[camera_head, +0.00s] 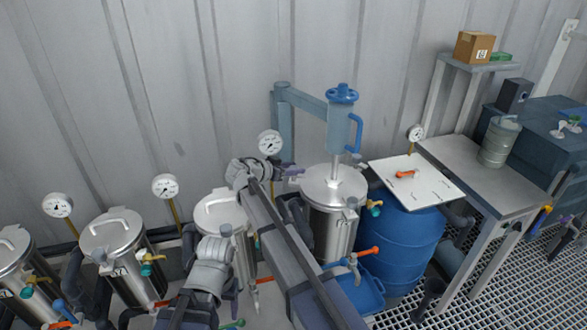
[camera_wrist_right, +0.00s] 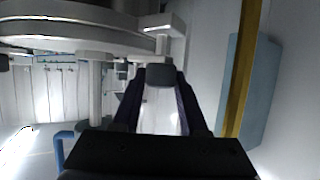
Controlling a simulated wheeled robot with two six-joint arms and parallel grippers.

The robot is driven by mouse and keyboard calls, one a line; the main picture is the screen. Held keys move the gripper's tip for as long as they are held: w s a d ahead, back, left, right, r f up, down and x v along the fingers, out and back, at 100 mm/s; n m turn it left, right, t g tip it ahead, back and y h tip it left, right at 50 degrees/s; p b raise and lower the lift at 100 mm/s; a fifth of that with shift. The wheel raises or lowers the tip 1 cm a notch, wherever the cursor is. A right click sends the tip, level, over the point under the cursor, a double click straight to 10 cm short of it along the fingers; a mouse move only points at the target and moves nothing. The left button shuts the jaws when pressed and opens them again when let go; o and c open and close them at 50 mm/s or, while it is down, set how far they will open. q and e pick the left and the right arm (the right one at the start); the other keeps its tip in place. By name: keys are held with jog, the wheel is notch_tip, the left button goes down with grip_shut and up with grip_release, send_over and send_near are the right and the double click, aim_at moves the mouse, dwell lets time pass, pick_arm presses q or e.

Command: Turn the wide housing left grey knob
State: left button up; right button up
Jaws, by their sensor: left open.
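The wide housing (camera_head: 336,186) is a steel vessel with a round lid, below the blue-handled column in the head view. My right gripper (camera_head: 292,171) is at its upper left side. In the right wrist view, my right gripper's purple fingers (camera_wrist_right: 160,85) lie on both sides of a grey knob (camera_wrist_right: 160,74), seemingly touching it. The knob sits under a bracket by the lid rim. In the head view the knob is hidden by my right wrist. My left arm (camera_head: 208,268) is low in front of a smaller vessel; its gripper is open, its fingertips unclear.
Smaller steel vessels (camera_head: 112,232) stand to the left. A pressure gauge (camera_head: 270,143) on a yellow stem is close behind my right wrist. A blue barrel (camera_head: 402,240) with a white board (camera_head: 415,178) on top stands to the right. A grey table (camera_head: 480,178) is beyond it.

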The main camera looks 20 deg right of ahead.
jog(key=o, duration=0.4)
jog(key=shift+o, duration=0.2)
jog(key=shift+s+d+n+t+y, duration=0.1)
jog(key=shift+s+n+t+y, duration=0.1)
jog(key=shift+n+t, duration=0.25)
jog(key=shift+s+d+n+t+y, duration=0.1)
jog(key=shift+n+t+y, duration=0.1)
jog(key=shift+n+t, duration=0.2)
jog(key=n+t+y, duration=0.3)
jog(key=shift+n, duration=0.35)
jog(key=n+y, duration=0.1)
jog(key=n+t+y, duration=0.1)
jog(key=y, duration=0.1)
jog(key=n+t+y, duration=0.1)
jog(key=n, duration=0.1)
jog(key=shift+w+a+t+y, duration=0.1)
jog(key=shift+w+t+y, duration=0.15)
jog(key=shift+y, duration=0.05)
jog(key=shift+n+y, duration=0.8)
jog(key=shift+y, duration=0.1)
jog(key=shift+n+y, duration=1.3)
jog(key=shift+y, duration=0.2)
